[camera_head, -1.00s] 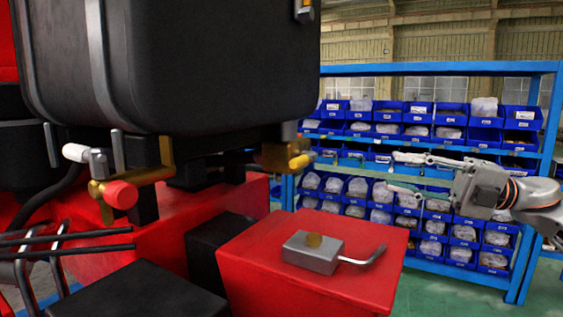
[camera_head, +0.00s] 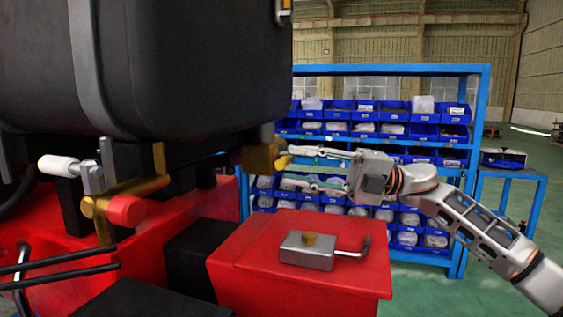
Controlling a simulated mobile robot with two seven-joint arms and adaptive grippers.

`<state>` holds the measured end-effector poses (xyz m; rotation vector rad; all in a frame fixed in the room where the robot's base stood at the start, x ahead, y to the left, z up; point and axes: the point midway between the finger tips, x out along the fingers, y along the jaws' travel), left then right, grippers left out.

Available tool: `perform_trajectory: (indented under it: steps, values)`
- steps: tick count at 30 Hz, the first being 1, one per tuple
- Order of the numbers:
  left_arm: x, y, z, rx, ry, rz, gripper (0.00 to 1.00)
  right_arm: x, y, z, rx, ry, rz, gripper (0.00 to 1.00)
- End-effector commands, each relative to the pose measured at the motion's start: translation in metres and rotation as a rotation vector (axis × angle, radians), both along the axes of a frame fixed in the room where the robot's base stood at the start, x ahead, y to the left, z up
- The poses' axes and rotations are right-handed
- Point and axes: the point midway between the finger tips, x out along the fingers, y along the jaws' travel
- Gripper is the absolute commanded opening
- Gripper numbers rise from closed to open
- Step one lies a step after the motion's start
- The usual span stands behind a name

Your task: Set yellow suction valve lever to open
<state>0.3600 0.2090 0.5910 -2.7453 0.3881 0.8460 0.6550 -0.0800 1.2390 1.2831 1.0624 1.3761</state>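The yellow lever (camera_head: 282,161) is a small tip on the right side of a brass valve block (camera_head: 259,157), under the lower right corner of the black tank (camera_head: 170,75). My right gripper (camera_head: 288,167) comes in from the right, with its two fingers apart, one above the other, pointing left. Its upper fingertip appears beside the lever tip and its lower one is below it. I cannot tell whether they touch. My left gripper is not in view.
Another brass valve (camera_head: 100,206) with a red end (camera_head: 126,211) and a white-tipped lever (camera_head: 58,165) is at the left. A red box (camera_head: 300,270) below carries a grey block with a bent handle (camera_head: 308,250). A blue shelf with bins (camera_head: 427,115) stands behind.

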Motion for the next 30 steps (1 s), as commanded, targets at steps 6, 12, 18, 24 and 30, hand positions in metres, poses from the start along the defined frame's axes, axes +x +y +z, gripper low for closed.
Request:
perform_trajectory:
  steps: [6,12,18,24,30]
  values:
    - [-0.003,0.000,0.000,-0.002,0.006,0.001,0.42,-0.001,0.027,0.006,0.000,0.000,0.001,0.30]
    - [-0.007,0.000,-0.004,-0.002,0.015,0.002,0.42,0.000,0.034,0.006,0.000,0.000,-0.001,0.30]
    - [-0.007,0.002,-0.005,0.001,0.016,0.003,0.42,0.000,0.033,0.006,0.000,0.001,-0.001,0.28]
    - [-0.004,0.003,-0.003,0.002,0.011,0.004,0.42,0.000,0.033,0.006,0.000,0.001,-0.001,0.00]
    - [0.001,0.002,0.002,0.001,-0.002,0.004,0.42,0.000,0.033,0.005,-0.004,-0.007,-0.001,0.00]
